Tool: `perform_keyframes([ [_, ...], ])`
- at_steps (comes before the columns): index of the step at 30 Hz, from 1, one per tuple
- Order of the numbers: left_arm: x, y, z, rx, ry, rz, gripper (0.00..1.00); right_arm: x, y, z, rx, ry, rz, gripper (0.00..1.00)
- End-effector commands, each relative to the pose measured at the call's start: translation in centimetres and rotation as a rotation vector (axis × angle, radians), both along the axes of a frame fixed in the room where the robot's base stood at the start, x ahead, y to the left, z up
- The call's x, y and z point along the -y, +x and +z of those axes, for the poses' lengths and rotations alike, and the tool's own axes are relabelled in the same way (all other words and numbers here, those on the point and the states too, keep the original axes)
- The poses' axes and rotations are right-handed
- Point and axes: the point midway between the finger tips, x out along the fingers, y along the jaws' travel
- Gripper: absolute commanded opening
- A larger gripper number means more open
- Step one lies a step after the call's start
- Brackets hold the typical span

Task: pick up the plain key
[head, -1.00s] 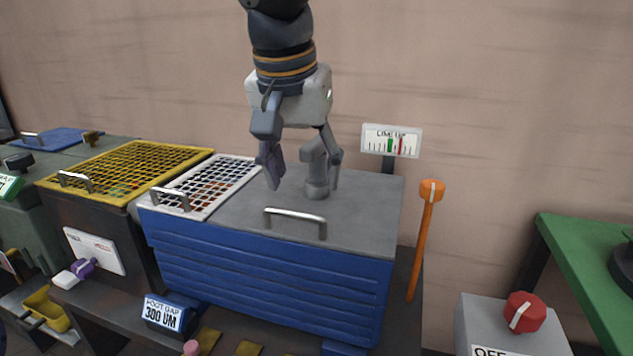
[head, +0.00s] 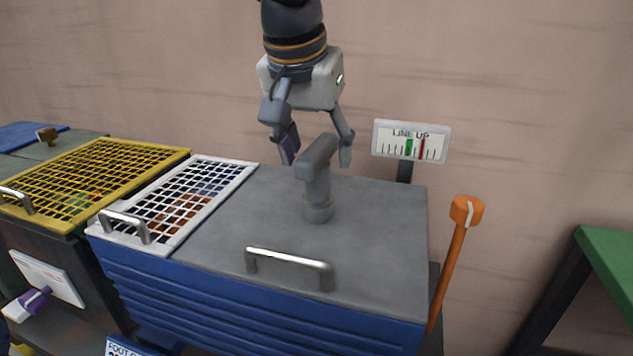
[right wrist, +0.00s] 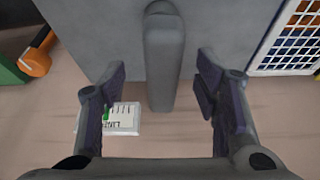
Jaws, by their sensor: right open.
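The plain key (head: 317,180) is a grey, bent key standing upright on the grey lid of the blue box. My right gripper (head: 318,157) is open, just behind the key's handle and above the lid, with a finger to each side. In the right wrist view, the key (right wrist: 162,65) lies between the open fingers of my right gripper (right wrist: 160,78), with clear space on both sides. My left gripper is not in view.
The blue box's lid (head: 385,230) has a metal handle (head: 290,262) in front. A white grate (head: 228,170) and yellow grate (head: 130,150) lie left. A gauge sign (head: 411,140) and orange lever (head: 450,265) stand right. The wall is close behind.

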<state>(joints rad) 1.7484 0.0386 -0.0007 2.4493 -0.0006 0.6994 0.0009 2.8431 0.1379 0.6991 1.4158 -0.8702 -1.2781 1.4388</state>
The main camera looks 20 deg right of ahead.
Motion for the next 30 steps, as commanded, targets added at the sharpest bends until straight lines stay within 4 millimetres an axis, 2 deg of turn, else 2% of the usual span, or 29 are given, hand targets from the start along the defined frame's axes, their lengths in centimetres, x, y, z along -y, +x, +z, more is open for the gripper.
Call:
perform_keyframes([
  [1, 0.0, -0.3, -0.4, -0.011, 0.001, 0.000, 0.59, 0.1, 0.5, -1.6, -0.012, 0.003, 0.000, 0.57],
  [4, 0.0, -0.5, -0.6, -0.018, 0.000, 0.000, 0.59, 0.4, 1.0, -3.0, -0.010, 0.000, 0.000, 0.57],
  [12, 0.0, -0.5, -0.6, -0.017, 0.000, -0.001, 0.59, 0.6, 1.2, -3.4, -0.003, -0.001, 0.000, 0.57],
  [13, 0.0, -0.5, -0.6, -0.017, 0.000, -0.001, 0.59, 0.6, 1.2, -3.4, -0.003, -0.001, 0.000, 0.54],
  [20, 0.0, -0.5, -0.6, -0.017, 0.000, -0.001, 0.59, 0.6, 1.2, -3.4, -0.004, -0.001, 0.000, 0.02],
  [21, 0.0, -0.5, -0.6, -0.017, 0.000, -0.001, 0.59, 0.6, 1.2, -3.4, -0.004, -0.001, 0.000, 0.00],
  [30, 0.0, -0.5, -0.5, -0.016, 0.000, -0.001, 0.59, 0.6, 1.2, -3.0, -0.001, -0.001, -0.001, 0.00],
])
